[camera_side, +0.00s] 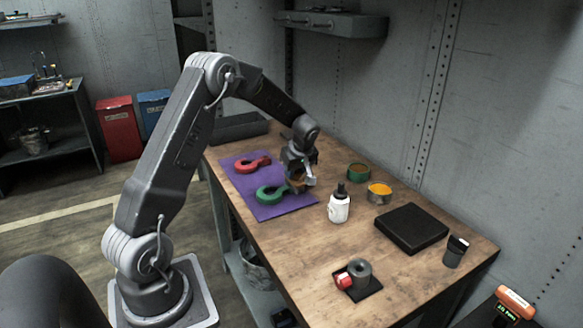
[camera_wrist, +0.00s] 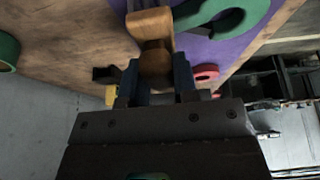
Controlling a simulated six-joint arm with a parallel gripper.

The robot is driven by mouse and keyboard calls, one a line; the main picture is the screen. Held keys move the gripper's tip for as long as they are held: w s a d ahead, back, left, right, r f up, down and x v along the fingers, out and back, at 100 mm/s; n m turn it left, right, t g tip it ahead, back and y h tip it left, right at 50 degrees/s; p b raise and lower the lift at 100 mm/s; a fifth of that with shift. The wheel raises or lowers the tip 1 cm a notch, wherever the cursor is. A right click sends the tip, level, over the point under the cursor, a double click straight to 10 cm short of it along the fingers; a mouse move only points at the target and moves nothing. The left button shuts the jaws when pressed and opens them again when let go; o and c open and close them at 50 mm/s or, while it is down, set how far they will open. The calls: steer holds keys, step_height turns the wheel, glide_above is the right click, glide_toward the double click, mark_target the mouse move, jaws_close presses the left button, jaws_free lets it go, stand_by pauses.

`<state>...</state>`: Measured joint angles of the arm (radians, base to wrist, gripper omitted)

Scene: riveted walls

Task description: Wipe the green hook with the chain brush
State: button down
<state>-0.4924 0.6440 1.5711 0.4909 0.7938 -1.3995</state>
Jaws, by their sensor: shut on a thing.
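The green hook (camera_side: 267,196) lies on the purple mat (camera_side: 240,181); part of it also shows at the top of the wrist view (camera_wrist: 240,14). My gripper (camera_wrist: 156,68) is shut on a brown, wood-coloured piece (camera_wrist: 152,28), which I take to be the chain brush. Its bristle end is not clearly visible. In the side view my gripper (camera_side: 298,180) is low over the mat's right part, at the right end of the green hook. I cannot tell whether the brush touches the hook. A red hook (camera_side: 250,164) lies farther back on the mat.
Bare wood lies front left.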

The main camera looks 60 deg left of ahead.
steer(key=a, duration=0.3)
steer(key=shift+a, duration=0.25)
steer(key=shift+a+r, duration=0.1)
steer(key=shift+a, duration=0.1)
step_height(320, 180, up, 8)
stand_by(0.6)
steer(key=shift+w+d+f, duration=0.35)
steer(key=shift+w+d, duration=0.05)
steer(key=shift+d, duration=0.15)
steer(key=shift+w+d+f, duration=0.35)
steer(key=shift+w+d, duration=0.05)
steer(key=shift+d, duration=0.15)
steer(key=shift+f, duration=3.25)
steer(key=shift+s+r, duration=0.2)
steer(key=shift+s, duration=1.45)
